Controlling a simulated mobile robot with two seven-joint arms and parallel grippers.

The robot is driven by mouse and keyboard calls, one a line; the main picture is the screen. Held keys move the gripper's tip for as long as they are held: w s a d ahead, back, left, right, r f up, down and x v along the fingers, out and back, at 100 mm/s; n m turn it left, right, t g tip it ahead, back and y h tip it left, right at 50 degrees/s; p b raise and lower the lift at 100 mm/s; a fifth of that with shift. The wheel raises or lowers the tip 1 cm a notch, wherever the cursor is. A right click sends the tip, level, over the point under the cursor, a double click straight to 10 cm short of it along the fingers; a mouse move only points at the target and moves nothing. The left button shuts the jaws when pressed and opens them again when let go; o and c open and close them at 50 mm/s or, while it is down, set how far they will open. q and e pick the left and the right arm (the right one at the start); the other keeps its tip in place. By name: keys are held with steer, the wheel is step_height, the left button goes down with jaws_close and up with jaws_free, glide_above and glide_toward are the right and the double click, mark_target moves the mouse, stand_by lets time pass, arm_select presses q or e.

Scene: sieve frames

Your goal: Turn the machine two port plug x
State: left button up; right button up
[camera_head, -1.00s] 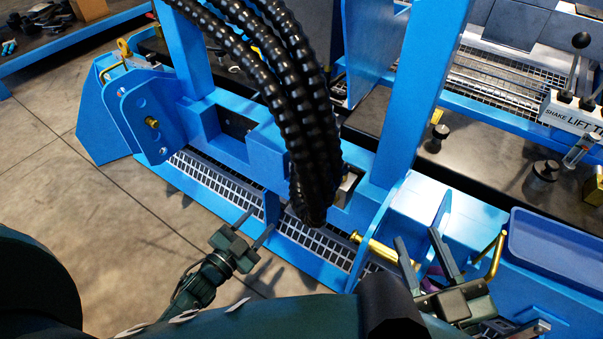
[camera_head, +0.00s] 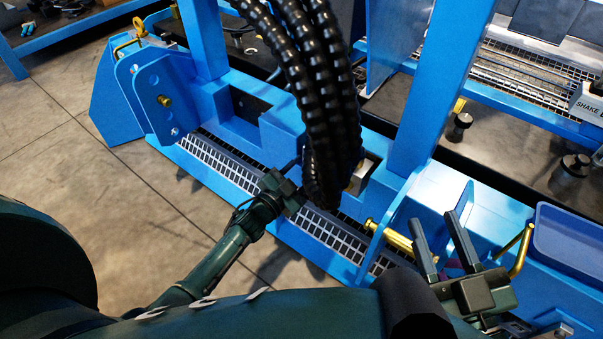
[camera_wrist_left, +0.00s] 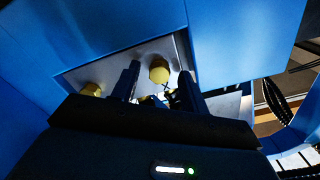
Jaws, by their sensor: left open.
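In the left wrist view, a yellow round plug (camera_wrist_left: 159,70) stands out from a grey plate (camera_wrist_left: 205,104) set in a blue recess. A second yellow plug (camera_wrist_left: 91,89) is at the left of that plate. My left gripper (camera_wrist_left: 160,80) is open, its two dark fingers pointing at the plate on either side of the first plug; contact cannot be told. In the head view my left gripper (camera_head: 286,188) is at the blue machine's front, its fingertips partly hidden by black hoses. My right gripper (camera_head: 433,220) is open and empty beside a brass pin (camera_head: 392,237).
Thick black ribbed hoses (camera_head: 323,100) hang before the blue frame (camera_head: 215,130). A grated ledge (camera_head: 225,165) runs along its front. A brass handle (camera_head: 521,252) and a blue tray (camera_head: 570,245) are at right. The floor (camera_head: 60,190) at left is clear.

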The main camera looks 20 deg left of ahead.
arm_select(q)
steer(key=shift+c, duration=0.6)
jaws_close()
steer(key=shift+m, duration=0.4)
steer(key=m+b, duration=0.2)
steer(key=m, duration=0.9)
steer(key=shift+r+b, duration=0.1)
steer(key=shift+b, duration=0.2)
steer(key=shift+a+m, duration=0.1)
steer(key=shift+m, duration=0.2)
steer(key=shift+o, duration=0.6)
jaws_free()
